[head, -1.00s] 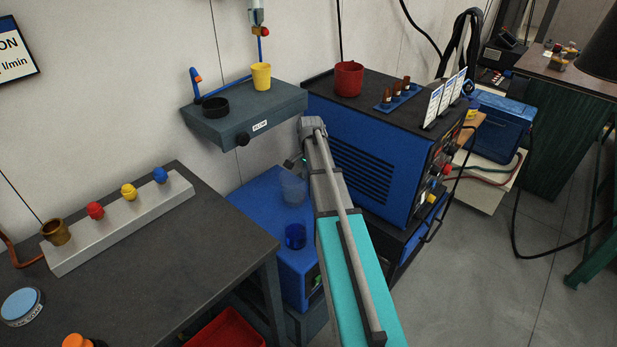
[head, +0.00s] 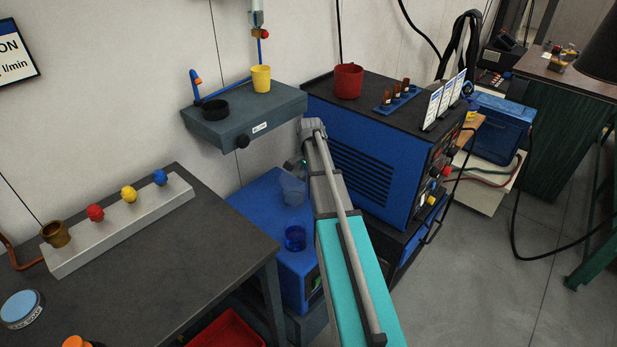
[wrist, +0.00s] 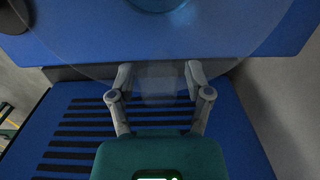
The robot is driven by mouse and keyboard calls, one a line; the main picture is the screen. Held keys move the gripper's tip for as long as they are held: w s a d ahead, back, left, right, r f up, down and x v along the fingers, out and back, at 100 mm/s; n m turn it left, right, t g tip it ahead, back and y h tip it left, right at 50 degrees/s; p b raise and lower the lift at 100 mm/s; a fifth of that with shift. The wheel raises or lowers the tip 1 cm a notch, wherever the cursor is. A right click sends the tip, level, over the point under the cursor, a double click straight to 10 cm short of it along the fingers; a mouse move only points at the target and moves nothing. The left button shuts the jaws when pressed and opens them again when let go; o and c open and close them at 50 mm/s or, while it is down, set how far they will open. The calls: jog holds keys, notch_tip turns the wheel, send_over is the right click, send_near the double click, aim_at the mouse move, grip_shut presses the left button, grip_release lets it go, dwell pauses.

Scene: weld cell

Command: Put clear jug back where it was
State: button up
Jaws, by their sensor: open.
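The clear jug (head: 292,190) stands on top of the low blue cabinet (head: 255,205), partly hidden by my arm in the head view. In the wrist view it is a large faint see-through round shape (wrist: 90,62) over the blue top. My gripper (wrist: 158,70) is open, with its two fingers on either side of a pale translucent part of the jug, probably its handle. I cannot tell whether the fingers touch it. In the head view my gripper is mostly hidden behind my arm.
A blue see-through cup (head: 295,238) stands near the jug on the cabinet. The blue welding machine (head: 370,165) rises close on the right. A grey wall shelf (head: 245,122) with a yellow cup (head: 261,78) and black dish (head: 215,109) is above. A dark workbench (head: 150,270) is at left.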

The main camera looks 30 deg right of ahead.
jog(key=shift+d+r+p, duration=0.2)
jog(key=shift+r+p, duration=5.7)
jog(key=shift+r, duration=0.1)
